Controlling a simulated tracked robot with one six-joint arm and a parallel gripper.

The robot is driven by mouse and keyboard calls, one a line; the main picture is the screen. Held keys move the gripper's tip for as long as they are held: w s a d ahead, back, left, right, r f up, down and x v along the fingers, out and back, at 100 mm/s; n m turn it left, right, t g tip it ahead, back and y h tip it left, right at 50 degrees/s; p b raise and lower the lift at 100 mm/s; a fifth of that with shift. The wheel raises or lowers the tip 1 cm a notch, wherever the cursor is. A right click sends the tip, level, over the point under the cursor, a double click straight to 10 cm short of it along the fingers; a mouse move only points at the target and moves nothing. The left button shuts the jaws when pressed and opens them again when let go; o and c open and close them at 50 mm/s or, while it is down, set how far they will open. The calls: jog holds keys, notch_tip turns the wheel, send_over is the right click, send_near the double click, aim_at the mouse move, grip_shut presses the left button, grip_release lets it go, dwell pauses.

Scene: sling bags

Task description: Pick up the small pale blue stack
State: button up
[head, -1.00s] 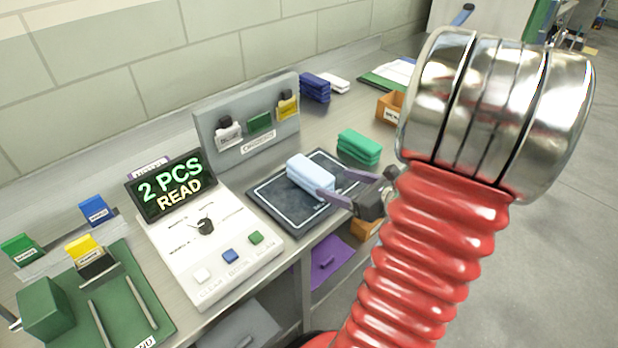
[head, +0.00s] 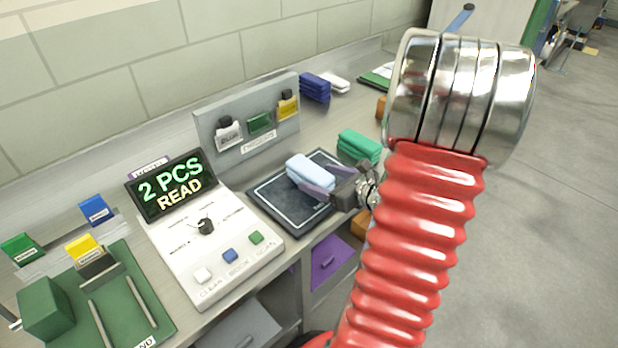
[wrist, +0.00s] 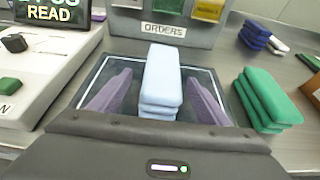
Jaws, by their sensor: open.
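The small pale blue stack (head: 309,172) lies on the dark reader pad (head: 268,196). In the wrist view the stack (wrist: 161,82) sits between the two purple fingers of my gripper (wrist: 155,95), with a gap on each side. My gripper (head: 318,184) is open around the stack, and no finger appears to touch it. In the head view the near finger hides part of the stack's side.
A green stack (head: 359,147) lies just right of the pad, close to my gripper. A white console (head: 210,245) reading "2 PCS READ" stands left. A grey upright panel (head: 248,118) is behind. Dark blue (head: 315,87) and white stacks (head: 335,84) lie farther back.

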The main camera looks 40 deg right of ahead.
jog(key=shift+x, duration=2.6)
jog(key=shift+f, duration=0.1)
jog(key=shift+s, duration=0.1)
jog(key=c, duration=1.2)
